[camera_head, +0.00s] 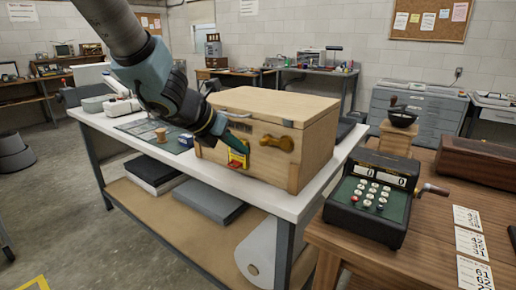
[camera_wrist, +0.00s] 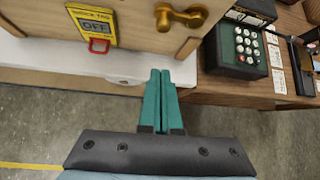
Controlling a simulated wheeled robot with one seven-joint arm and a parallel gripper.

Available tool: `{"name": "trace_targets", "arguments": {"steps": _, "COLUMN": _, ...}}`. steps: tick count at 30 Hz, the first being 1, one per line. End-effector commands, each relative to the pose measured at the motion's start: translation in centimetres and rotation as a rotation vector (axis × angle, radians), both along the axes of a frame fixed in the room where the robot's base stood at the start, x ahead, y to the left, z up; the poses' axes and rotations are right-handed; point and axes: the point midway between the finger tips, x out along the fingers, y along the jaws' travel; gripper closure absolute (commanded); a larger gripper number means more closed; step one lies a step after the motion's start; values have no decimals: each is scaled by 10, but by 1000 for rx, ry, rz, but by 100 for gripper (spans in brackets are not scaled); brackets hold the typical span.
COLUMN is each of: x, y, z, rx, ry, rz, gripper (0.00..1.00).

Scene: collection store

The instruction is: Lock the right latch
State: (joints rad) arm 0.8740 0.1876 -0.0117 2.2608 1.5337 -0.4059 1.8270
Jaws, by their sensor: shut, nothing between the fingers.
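A light wooden case (camera_head: 262,115) stands on a white-topped table. On the right of its front is a brass turn-piece latch (camera_head: 277,143), lying roughly level; it also shows at the top of the wrist view (camera_wrist: 181,15). A yellow tag (camera_head: 238,158) reading "OFF", with a red loop below, is left of the latch and shows in the wrist view (camera_wrist: 93,25). My gripper (camera_head: 240,146) is shut and empty, its teal fingers in front of the case. In the wrist view the fingertips (camera_wrist: 160,72) lie below the latch, apart from it. My gripper hides the front's left part.
A wooden desk (camera_head: 415,222) at the right holds a dark keypad machine (camera_head: 372,195) with a side crank and several printed cards. The white tabletop (camera_head: 285,203) has a narrow bare strip before the case. Small items stand left of the case. The floor (camera_head: 150,250) in front is clear.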

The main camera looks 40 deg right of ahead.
Motion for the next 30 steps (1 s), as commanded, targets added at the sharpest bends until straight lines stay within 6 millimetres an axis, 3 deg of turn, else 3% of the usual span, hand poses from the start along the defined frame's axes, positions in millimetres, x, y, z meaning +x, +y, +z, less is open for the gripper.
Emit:
{"name": "trace_targets", "arguments": {"steps": 8, "x": 2, "y": -21, "z": -24, "rx": 2, "ry": 3, "rz": 0, "gripper": 100}}
{"name": "trace_targets", "arguments": {"steps": 18, "x": 7, "y": -72, "z": -73, "rx": 4, "ry": 3, "rz": 1, "gripper": 100}}
{"name": "trace_targets", "arguments": {"steps": 21, "x": 11, "y": -72, "z": -49, "rx": -1, "ry": -1, "rz": 4, "gripper": 100}}
{"name": "trace_targets", "arguments": {"steps": 30, "x": 14, "y": -73, "z": -30, "rx": 0, "ry": 1, "rz": 2, "gripper": 100}}
